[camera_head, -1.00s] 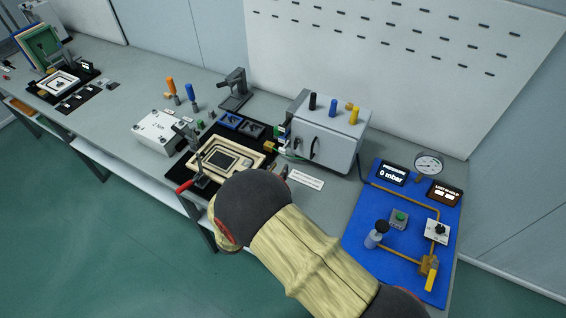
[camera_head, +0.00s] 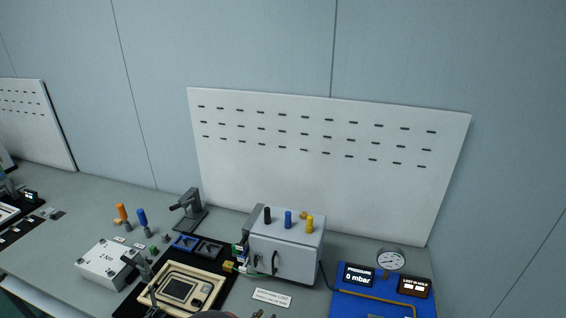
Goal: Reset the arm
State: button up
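My gripper is not in view. Only a small dark part of my arm (camera_head: 212,314) shows at the bottom edge, in front of the beige fixture. The beige panel fixture (camera_head: 206,272) lies on a black mat on the bench, with a dark screen-like part (camera_head: 180,288) in it. What my gripper does or holds is hidden below the picture.
A grey box (camera_head: 284,258) with black, blue and yellow knobs stands behind right of the fixture. A blue pressure board (camera_head: 350,302) with a gauge (camera_head: 390,259) is at the right. A white box (camera_head: 107,265), screwdrivers (camera_head: 142,218) and a dark stand (camera_head: 189,210) are left. A slotted white board (camera_head: 325,160) stands behind.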

jog(key=s+d+r+m+g+y, duration=0.1)
jog(key=s+d+r+m+g, duration=0.45)
jog(key=s+d+m, duration=0.2)
jog(key=s+d+r+m+g+y, duration=0.1)
jog(key=s+d+r+m+g, duration=0.4)
jog(key=s+d+m+g, duration=0.3)
jog(key=s+d+r+m+t+y, duration=0.2)
jog(key=d+r+m, duration=0.3)
jog(key=r, duration=0.5)
jog(key=s+d+r+m+t+y, duration=0.3)
jog(key=d+r+m+y, duration=0.1)
jog(key=r+m, duration=0.5)
jog(key=shift+d+r+t, duration=0.35)
jog(key=shift+d+r, duration=0.4)
jog(key=shift+r, duration=0.15)
